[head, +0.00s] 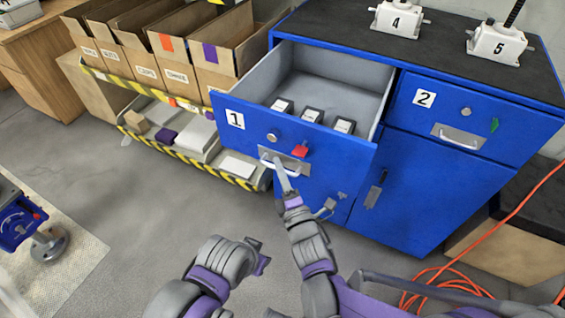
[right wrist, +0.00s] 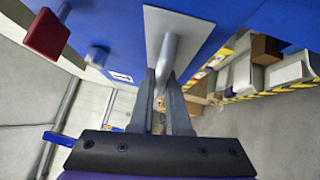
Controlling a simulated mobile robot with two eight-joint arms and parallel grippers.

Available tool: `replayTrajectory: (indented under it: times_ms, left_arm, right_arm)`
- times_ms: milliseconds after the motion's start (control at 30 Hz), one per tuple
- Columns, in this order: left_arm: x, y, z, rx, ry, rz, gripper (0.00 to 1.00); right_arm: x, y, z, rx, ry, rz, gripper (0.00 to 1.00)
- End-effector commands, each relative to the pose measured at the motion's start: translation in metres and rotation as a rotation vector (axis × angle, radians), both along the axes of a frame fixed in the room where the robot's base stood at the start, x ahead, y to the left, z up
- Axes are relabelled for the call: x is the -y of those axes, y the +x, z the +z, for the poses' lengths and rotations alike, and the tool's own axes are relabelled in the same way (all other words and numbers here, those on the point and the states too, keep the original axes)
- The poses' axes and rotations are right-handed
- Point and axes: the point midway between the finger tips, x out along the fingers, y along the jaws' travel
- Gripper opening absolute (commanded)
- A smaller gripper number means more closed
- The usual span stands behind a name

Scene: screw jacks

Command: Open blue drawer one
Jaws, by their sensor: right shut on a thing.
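Blue drawer one (head: 345,148), labelled 1, is pulled well out of the blue cabinet (head: 440,190), and its grey inside shows. Several small dark blocks with white labels (head: 312,115) stand inside it. My right gripper (head: 281,172) is shut on the drawer's metal handle (head: 297,168). In the right wrist view the fingers (right wrist: 161,95) close around the handle bar (right wrist: 168,52) in front of its plate. My left gripper (head: 260,257) is low over the floor, apart from the drawer; its jaw opening is unclear.
Drawer two (head: 478,125) is closed at the right. White screw jacks 4 (head: 395,20) and 5 (head: 497,45) stand on the cabinet's black top. Cardboard boxes (head: 180,72) sit on a rack at the left. An orange cable (head: 480,238) lies at the right.

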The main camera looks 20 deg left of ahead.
Motion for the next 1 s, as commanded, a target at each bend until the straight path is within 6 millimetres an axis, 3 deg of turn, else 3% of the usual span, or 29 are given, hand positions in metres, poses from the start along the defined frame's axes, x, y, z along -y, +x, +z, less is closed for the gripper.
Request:
replayTrajectory:
  times_ms: [367, 400, 467, 800, 1000]
  left_arm:
    - [0.000, 0.000, 0.000, 0.000, 0.000, 0.000, 0.38]
    - [0.000, 0.000, 0.000, 0.000, 0.000, 0.000, 0.38]
    - [0.000, 0.000, 0.000, 0.000, 0.000, 0.000, 0.38]
    - [0.000, 0.000, 0.000, 0.000, 0.000, 0.000, 0.38]
    - [0.000, 0.000, -0.002, -0.001, 0.000, 0.000, 0.38]
  right_arm:
    - [0.000, -0.001, 0.000, -0.001, 0.001, 0.000, 0.00]
    - [0.000, -0.001, 0.000, -0.001, 0.001, 0.000, 0.20]
    - [0.000, -0.001, 0.000, -0.001, 0.001, 0.000, 0.27]
    - [0.002, -0.003, -0.001, 0.000, 0.000, 0.000, 0.27]
    - [0.023, -0.025, -0.005, 0.000, 0.000, -0.001, 0.27]
